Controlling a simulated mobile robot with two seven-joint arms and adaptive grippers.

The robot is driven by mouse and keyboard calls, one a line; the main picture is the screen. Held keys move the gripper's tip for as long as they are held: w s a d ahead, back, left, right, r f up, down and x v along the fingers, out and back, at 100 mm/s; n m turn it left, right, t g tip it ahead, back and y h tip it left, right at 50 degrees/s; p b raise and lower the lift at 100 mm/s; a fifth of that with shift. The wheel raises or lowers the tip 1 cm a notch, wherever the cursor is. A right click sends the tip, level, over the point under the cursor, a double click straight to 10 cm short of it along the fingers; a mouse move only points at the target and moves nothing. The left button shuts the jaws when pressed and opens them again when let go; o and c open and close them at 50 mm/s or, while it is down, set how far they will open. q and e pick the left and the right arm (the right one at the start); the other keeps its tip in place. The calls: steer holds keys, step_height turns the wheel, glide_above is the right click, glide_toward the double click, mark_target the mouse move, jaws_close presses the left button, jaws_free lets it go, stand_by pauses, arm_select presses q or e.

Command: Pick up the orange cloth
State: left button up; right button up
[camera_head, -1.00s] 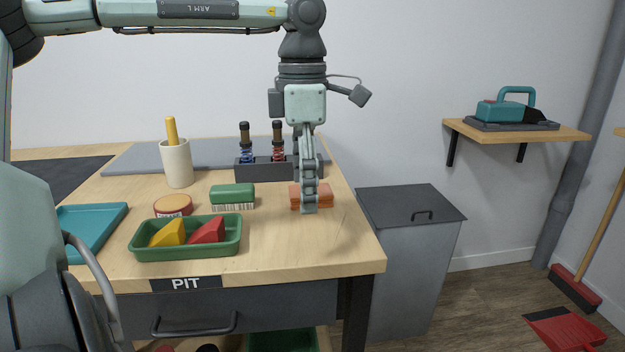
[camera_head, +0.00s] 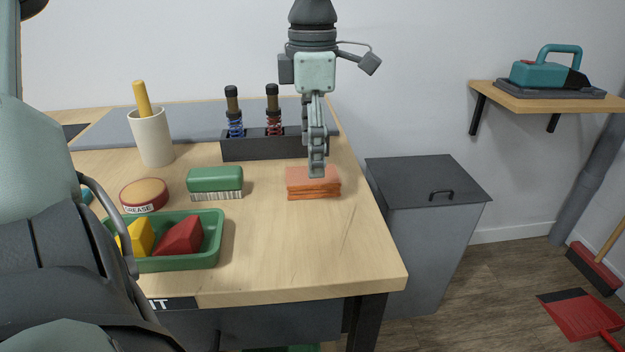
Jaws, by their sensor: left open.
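The orange cloth (camera_head: 313,188) lies folded in a small stack on the wooden workbench (camera_head: 290,245), near its right side. My left gripper (camera_head: 317,172) points straight down over the cloth, seen edge-on. Its fingertips are at or just above the cloth's top and cover part of its back; I cannot tell if they touch it. The gripper is open, with nothing seen between its fingers. My right gripper is not in view.
Left of the cloth are a green brush (camera_head: 215,181), a grease tin (camera_head: 144,195) and a green tray (camera_head: 212,240) with yellow and red pieces. A dark holder (camera_head: 262,147) with two shock absorbers stands behind. A grey lidded bin (camera_head: 428,250) stands right of the bench.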

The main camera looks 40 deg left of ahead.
arm_select(q)
step_height(320, 180, down, 3)
steer(key=shift+w+a+r, duration=0.1)
steer(key=shift+a, duration=0.05)
steer(key=shift+f, duration=0.6)
steer(key=c, duration=1.1)
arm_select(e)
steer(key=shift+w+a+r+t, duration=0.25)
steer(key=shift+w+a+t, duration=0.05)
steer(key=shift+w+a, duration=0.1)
arm_select(q)
steer(key=shift+c, duration=0.2)
steer(key=shift+w+r, duration=0.1)
steer(key=shift+r, duration=0.45)
step_height(320, 180, up, 17)
steer(key=p, duration=0.1)
steer(key=shift+p, duration=0.4)
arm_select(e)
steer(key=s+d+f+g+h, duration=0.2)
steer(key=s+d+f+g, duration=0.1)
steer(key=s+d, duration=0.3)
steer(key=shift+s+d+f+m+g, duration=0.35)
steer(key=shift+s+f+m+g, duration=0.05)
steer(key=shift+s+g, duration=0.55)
